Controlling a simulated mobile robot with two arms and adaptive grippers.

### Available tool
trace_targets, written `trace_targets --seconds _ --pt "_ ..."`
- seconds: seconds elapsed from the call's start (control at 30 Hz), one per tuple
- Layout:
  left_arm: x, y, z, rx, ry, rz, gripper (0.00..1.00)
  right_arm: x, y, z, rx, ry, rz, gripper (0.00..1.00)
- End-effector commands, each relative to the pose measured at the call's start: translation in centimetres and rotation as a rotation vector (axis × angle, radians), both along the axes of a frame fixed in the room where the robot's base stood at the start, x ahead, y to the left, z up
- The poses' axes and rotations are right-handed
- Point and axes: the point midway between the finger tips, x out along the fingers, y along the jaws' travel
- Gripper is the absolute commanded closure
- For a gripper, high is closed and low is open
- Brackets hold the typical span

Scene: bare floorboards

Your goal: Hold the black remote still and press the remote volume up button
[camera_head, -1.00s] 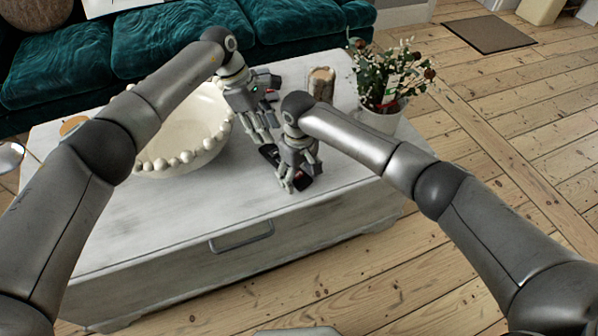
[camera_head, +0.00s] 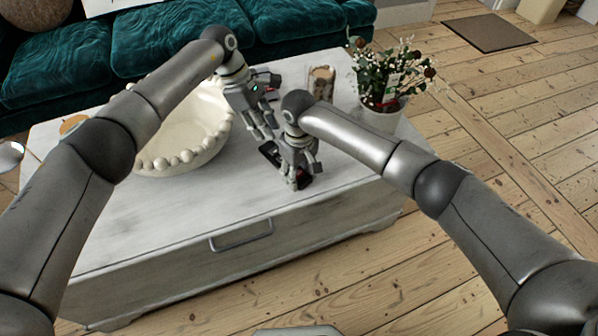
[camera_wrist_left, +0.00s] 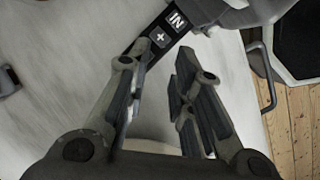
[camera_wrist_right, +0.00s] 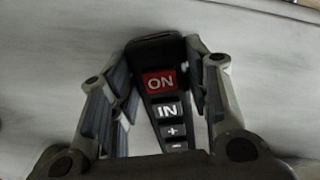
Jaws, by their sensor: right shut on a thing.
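The black remote (camera_head: 268,152) is at the right part of the white chest top, partly hidden by my grippers. My right gripper (camera_head: 297,183) is shut on the remote, one finger along each long side. My left gripper (camera_head: 267,137) is just behind the remote's far end, fingers parted by a narrow gap and empty. In the left wrist view the plus button (camera_wrist_left: 161,37) lies just beyond the left fingertips; contact cannot be told.
A large cream bowl with a beaded rim (camera_head: 190,157) stands left of my left gripper. A candle holder (camera_head: 320,82) and a potted plant (camera_head: 382,118) stand at the back right. The chest's front edge is close to my right gripper. The chest top's front left is clear.

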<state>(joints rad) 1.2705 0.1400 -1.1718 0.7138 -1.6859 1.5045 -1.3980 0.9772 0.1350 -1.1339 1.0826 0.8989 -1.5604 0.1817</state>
Motion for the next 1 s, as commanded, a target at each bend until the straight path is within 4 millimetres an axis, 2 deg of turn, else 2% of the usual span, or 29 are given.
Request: trace_targets --seconds 0.03,0.13,1.0 --pt "0.00 0.00 0.00 0.000 0.000 0.000 0.89 0.01 0.01 0.01 0.000 0.000 0.000 0.82" --pt "0.00 0.00 0.00 0.000 0.000 0.000 1.00 0.01 0.01 0.02 0.000 0.000 0.000 0.82" --pt "0.00 0.00 0.00 0.000 0.000 0.000 1.00 0.01 0.00 0.02 0.000 0.000 0.000 0.82"
